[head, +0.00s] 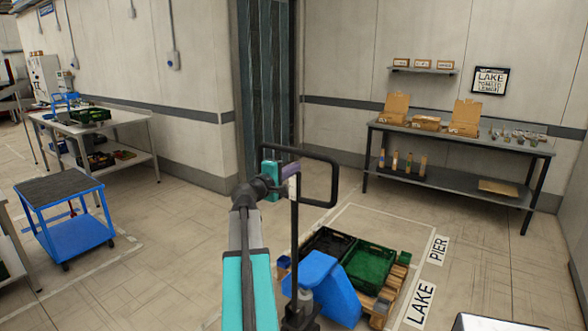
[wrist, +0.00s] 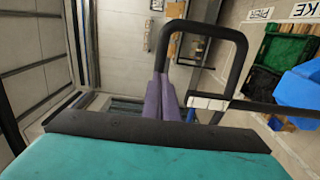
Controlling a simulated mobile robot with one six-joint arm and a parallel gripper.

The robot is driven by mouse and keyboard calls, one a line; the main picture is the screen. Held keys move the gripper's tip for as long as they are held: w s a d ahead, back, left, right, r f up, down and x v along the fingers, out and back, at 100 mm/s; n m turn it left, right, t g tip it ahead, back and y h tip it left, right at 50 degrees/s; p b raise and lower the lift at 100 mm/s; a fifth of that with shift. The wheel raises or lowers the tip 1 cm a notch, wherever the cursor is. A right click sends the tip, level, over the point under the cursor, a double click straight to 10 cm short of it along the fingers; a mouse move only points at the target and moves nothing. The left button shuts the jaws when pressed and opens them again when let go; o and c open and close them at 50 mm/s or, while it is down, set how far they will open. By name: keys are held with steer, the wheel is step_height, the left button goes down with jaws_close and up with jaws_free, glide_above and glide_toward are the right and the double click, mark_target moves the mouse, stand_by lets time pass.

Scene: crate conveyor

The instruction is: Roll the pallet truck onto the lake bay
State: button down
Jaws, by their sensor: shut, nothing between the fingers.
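The pallet truck has a blue body (head: 322,284) and an upright black post topped by a black loop handle (head: 337,180). It stands at a wooden pallet (head: 379,303) carrying a black crate (head: 327,243) and a green crate (head: 370,266). White floor lines surround the load, with a LAKE label (head: 421,304) and a PIER label (head: 438,249) along the right line. My gripper (head: 291,169) is at the left side of the handle. The forks are hidden.
A blue cart (head: 77,235) and a workbench (head: 130,120) stand at the left. A table with cardboard boxes (head: 455,138) stands along the back wall, below a LAKE sign (head: 490,80). Floor between cart and truck is clear.

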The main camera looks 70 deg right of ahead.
steer(key=shift+d, duration=0.15)
steer(key=p, duration=0.2)
glide_toward(314, 156)
steer(key=x, duration=0.5)
steer(key=shift+d, duration=0.15)
steer(key=shift+s+d+f+p, duration=0.2)
steer(key=shift+d+p, duration=0.15)
steer(key=shift+d, duration=0.2)
steer(key=shift+s+d+r, duration=0.1)
steer(key=shift+d+r, duration=0.1)
steer(key=shift+d, duration=0.05)
steer(key=shift+d, duration=0.15)
steer(key=shift+s+d+f+b, duration=0.15)
steer(key=shift+d+b, duration=0.2)
steer(key=shift+d, duration=0.3)
steer(key=shift+s+d, duration=0.1)
steer(key=shift+d, duration=0.1)
steer(key=shift+s+d+b, duration=0.2)
steer(key=shift+d+b, duration=0.1)
steer(key=shift+d, duration=0.4)
steer(key=shift+b+x, duration=0.3)
steer(key=shift+x, duration=0.55)
